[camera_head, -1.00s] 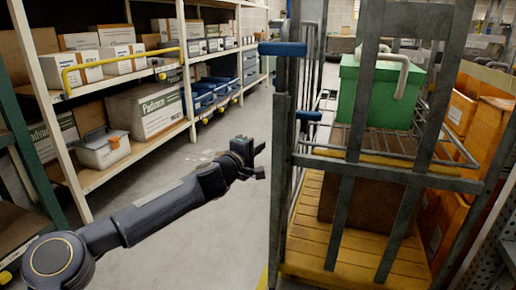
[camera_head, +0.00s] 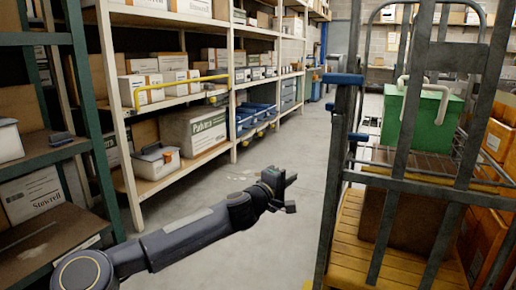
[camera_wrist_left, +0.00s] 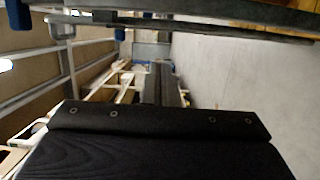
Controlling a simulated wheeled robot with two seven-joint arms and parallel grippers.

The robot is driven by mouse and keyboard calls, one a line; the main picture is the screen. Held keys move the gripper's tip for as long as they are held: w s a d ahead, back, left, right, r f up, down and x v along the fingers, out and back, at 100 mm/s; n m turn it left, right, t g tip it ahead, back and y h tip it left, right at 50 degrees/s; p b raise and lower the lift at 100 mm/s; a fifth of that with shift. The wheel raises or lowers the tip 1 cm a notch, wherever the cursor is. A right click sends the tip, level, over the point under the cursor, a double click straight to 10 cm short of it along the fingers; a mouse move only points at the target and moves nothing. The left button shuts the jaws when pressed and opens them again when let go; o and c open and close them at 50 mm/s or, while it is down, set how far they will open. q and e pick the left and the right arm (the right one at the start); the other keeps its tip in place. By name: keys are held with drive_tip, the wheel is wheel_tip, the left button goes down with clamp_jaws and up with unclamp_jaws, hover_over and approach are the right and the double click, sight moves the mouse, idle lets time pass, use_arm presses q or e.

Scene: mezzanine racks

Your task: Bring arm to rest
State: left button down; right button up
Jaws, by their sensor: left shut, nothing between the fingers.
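My left arm (camera_head: 190,236) reaches in from the lower left in the head view, over the aisle floor. My left gripper (camera_head: 290,193) is at its end, shut and empty, in the gap between the shelves and the cage trolley. It touches nothing that I can see. In the left wrist view, a dark part of my own gripper (camera_wrist_left: 160,125) fills the lower middle. My right gripper is not in view.
A metal cage trolley (camera_head: 345,200) with a yellow slatted base stands close on the right, holding a green box (camera_head: 425,120). White shelving (camera_head: 105,75) with cartons and a green-post rack (camera_head: 85,110) line the left. The grey aisle floor (camera_head: 245,180) is clear.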

use_arm(q)
drive_tip(key=s+a+r+m+g+h+p, duration=0.1)
drive_tip(key=s+r+m+g, duration=0.1)
drive_tip(key=s+m, duration=0.4)
drive_tip(key=s+a+r+m+g, duration=0.1)
drive_tip(key=s+r+m+g, duration=0.15)
drive_tip(key=s, duration=0.55)
drive_tip(key=s+a+f+g+y+p, duration=0.1)
drive_tip(key=s+a+f+y, duration=0.2)
drive_tip(key=s+a+f, duration=0.5)
drive_tip(key=s+a+f+g+y+p, duration=0.1)
drive_tip(key=s+a+f+y, duration=0.2)
drive_tip(key=s+a, duration=0.85)
drive_tip(key=s+a+f+g+y+p, duration=0.1)
drive_tip(key=s+a+f+g+y, duration=0.15)
drive_tip(key=s+a+f, duration=0.75)
wheel_tip(320, 180, up, 42)
drive_tip(key=s+d+p, duration=0.2)
drive_tip(key=p, duration=3.6)
drive_tip(key=shift+s+d+t, duration=0.2)
drive_tip(key=shift+s+t, duration=0.15)
drive_tip(key=shift+t, duration=0.05)
